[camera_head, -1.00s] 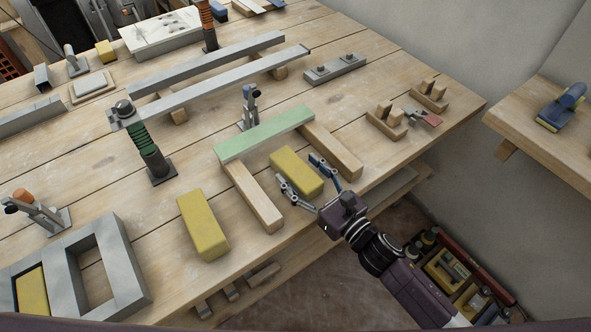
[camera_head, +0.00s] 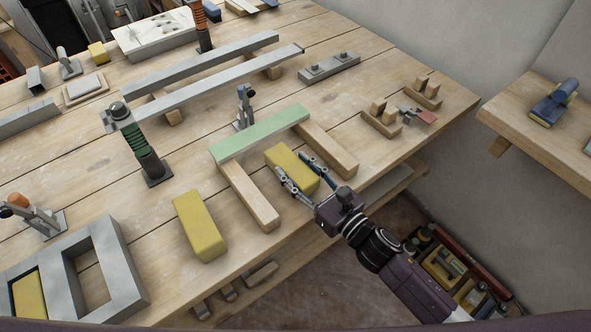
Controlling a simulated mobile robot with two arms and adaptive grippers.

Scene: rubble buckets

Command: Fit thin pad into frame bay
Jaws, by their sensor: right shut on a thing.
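A yellow pad (camera_head: 283,158) lies on the workbench between two wooden blocks, beside the front of a green bar. My right gripper (camera_head: 291,165) reaches in from the lower right and is shut on this pad, one finger on each side. A second yellow pad (camera_head: 200,227) lies free on the bench, left of the near wooden block. I cannot tell which of the two is thinner. The grey frame (camera_head: 119,262) lies at the lower left; its right bay is empty, and its left bay holds a yellow pad (camera_head: 29,295). My left gripper is not in view.
The green bar (camera_head: 260,132) bridges the wooden blocks (camera_head: 250,196) (camera_head: 328,150) close around the gripped pad. A green-handled clamp (camera_head: 145,150) stands left. Bare bench lies between the free pad and the frame. The bench's front edge is close.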

